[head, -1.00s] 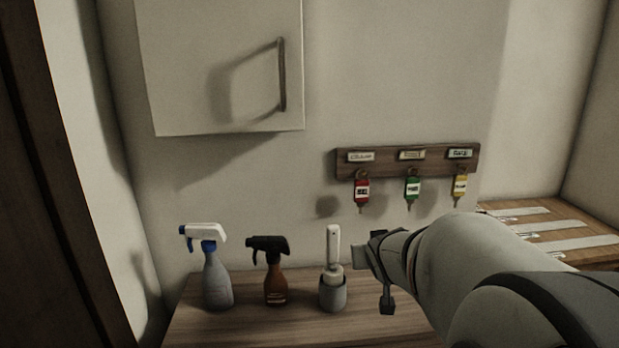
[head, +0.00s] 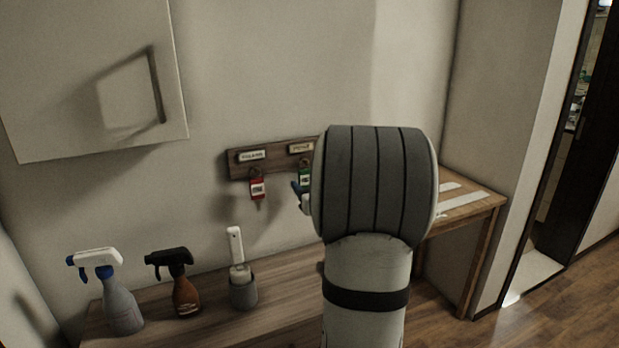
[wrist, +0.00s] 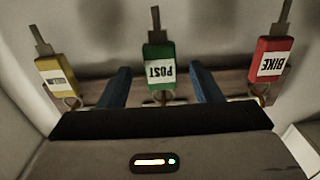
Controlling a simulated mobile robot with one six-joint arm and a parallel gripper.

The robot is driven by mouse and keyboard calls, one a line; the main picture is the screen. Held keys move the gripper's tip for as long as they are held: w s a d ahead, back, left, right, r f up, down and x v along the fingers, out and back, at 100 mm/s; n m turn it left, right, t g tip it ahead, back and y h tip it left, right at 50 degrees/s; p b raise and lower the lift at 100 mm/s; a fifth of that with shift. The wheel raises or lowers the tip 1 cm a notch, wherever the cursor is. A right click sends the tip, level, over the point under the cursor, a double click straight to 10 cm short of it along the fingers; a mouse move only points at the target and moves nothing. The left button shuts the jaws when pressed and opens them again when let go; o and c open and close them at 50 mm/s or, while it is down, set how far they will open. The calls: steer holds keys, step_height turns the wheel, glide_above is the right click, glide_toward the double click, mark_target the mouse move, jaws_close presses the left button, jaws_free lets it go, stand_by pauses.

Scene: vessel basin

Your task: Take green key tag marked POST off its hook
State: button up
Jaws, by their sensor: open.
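The green key tag (wrist: 159,67) marked POST hangs on the rack and appears upside down in the wrist view, between my two blue fingers. My gripper (wrist: 160,85) is open, with one finger on each side of the tag and a visible gap to each. In the head view the green tag (head: 304,177) shows only in part, at the left edge of my arm. Most of my gripper is hidden there behind my arm; a blue fingertip (head: 297,190) shows close to the tag. The tag's hook is hard to make out.
A red tag (wrist: 271,59) marked BIKE and a yellow tag (wrist: 59,76) hang on either side of the green one. The wooden rack (head: 238,160) is on the wall. Below stand a white-topped spray bottle (head: 119,303), a brown one (head: 185,295) and a brush holder (head: 243,291).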

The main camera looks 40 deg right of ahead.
mark_target(306, 181)
steer(key=x, duration=0.3)
steer(key=shift+w+d+f+p, duration=0.2)
steer(key=shift+w+p, duration=0.1)
steer(key=shift+p, duration=0.1)
steer(key=shift+c, duration=0.6)
steer(key=c, duration=0.9)
